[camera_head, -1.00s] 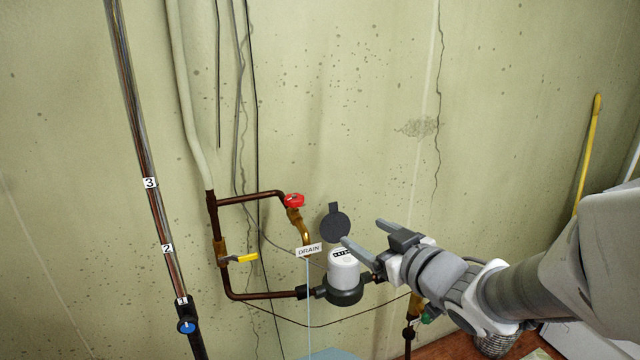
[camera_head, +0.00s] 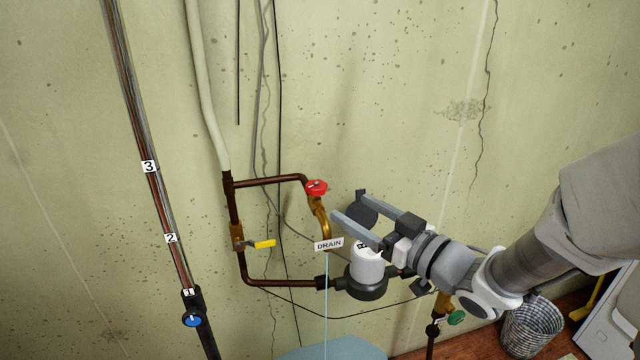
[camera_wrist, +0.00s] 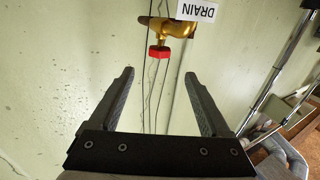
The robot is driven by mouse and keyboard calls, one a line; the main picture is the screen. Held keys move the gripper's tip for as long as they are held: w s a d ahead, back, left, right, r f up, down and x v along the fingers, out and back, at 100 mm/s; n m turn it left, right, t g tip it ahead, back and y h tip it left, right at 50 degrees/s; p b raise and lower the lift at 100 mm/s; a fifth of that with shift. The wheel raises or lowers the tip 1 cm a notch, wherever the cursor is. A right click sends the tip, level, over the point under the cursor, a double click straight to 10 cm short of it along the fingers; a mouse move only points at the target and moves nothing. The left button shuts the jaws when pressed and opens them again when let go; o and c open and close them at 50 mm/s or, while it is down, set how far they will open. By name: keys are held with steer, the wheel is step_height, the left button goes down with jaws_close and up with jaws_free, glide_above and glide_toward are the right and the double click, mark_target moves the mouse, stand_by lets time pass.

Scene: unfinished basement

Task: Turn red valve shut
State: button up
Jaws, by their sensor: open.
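The red valve (camera_head: 316,187) is a small red handwheel on a brass drain tap, at the end of a copper branch pipe on the wall. A "DRAIN" tag (camera_head: 328,244) hangs below it, and a thin stream of water runs down from the spout. My gripper (camera_head: 348,206) is open and empty, to the right of the valve and apart from it. In the wrist view, the red handle (camera_wrist: 159,53) shows beyond the fingertips, roughly between them, with the brass body (camera_wrist: 168,27) above it.
A white water meter (camera_head: 367,265) with a raised dark lid (camera_head: 362,209) sits close to my gripper. A yellow lever valve (camera_head: 262,244) is at lower left. A blue knob (camera_head: 192,319) is on the left pipe. A green-handled valve (camera_head: 456,318) and wire basket (camera_head: 532,326) are lower right.

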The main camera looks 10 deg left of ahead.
mark_target(323, 191)
steer(key=x, duration=1.1)
steer(key=shift+w+a, duration=0.25)
steer(key=shift+a, duration=0.05)
steer(key=shift+c, duration=0.3)
jaws_close()
steer(key=shift+f, duration=0.1)
steer(key=shift+b, duration=0.4)
